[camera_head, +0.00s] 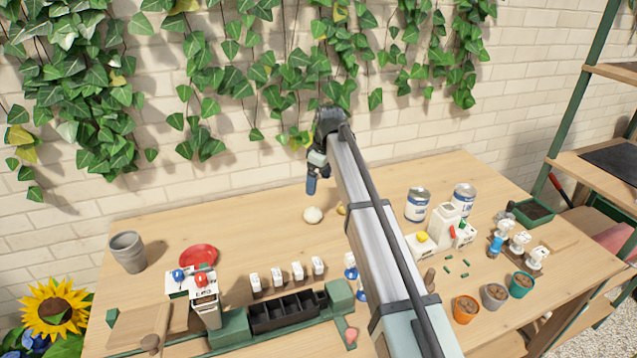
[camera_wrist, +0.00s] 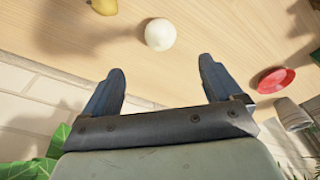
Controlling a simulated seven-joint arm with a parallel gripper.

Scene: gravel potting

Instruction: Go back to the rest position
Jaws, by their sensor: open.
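My gripper (camera_wrist: 160,85) is open in the wrist view, its two dark blue fingers apart with nothing between them. In the head view my gripper (camera_head: 311,186) hangs at the end of my arm near the back edge of the wooden table (camera_head: 270,230), above the tabletop and close to the brick wall. A round white ball-like object (camera_head: 313,215) lies on the table just below it; it also shows beyond the fingertips in the wrist view (camera_wrist: 160,34), apart from them.
A grey pot (camera_head: 128,252) and red saucer (camera_head: 198,256) stand at left. A black compartment tray (camera_head: 287,311) sits at front. Cans (camera_head: 417,205), white containers (camera_head: 443,222) and small pots (camera_head: 466,308) stand at right. Ivy (camera_head: 205,80) hangs on the wall behind my gripper.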

